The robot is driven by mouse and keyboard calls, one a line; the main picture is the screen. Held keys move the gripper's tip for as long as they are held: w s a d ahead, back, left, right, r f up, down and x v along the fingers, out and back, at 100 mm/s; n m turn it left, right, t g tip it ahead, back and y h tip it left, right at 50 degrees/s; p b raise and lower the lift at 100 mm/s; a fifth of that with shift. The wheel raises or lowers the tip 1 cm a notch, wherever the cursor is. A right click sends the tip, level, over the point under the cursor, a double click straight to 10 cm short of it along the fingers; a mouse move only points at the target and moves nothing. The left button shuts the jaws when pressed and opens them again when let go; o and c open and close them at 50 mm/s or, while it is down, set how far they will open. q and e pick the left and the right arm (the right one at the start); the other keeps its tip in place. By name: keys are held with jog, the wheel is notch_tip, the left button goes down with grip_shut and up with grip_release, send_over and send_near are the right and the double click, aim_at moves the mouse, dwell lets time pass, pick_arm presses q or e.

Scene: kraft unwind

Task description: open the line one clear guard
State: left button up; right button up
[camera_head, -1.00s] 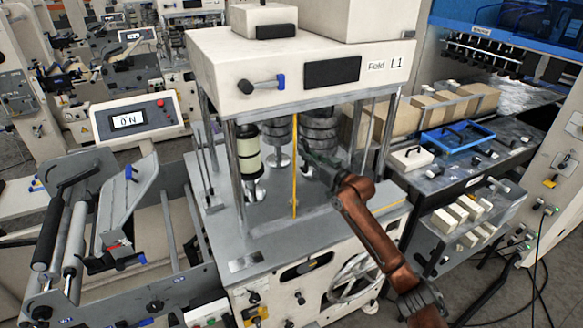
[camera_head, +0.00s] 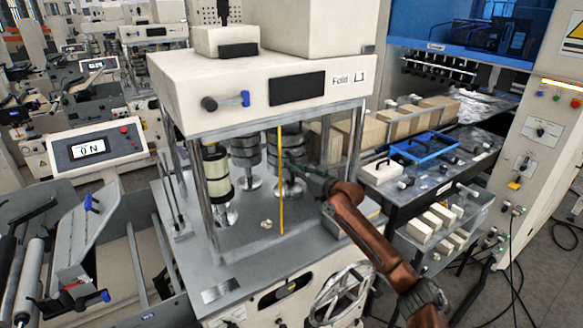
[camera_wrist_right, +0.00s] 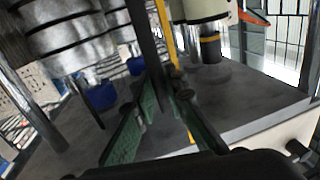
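The line one machine, labelled Fold L1 (camera_head: 345,80), stands in the middle of the head view. The clear guard on its front is hard to see; its yellow upright edge strip (camera_head: 281,195) shows between the posts. My right gripper (camera_head: 306,178) is just right of that strip. In the right wrist view, its green fingers (camera_wrist_right: 167,92) close around a dark upright bar (camera_wrist_right: 149,45), which seems to be the guard's handle. The yellow strip (camera_wrist_right: 166,22) runs just beside it. The fingertip contact is partly hidden. My left gripper is not in view.
Inside the machine stand a cream roll (camera_head: 216,175) and dark rolls (camera_head: 246,150). A handwheel (camera_head: 340,295) sits on the front below my right arm. To the right are a blue tray (camera_head: 425,147) and cream blocks (camera_head: 440,218); a display panel (camera_head: 95,148) stands left.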

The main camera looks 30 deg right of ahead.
jog(key=o, duration=0.4)
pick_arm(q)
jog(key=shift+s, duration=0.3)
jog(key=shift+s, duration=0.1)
pick_arm(e)
jog(key=v, duration=1.2)
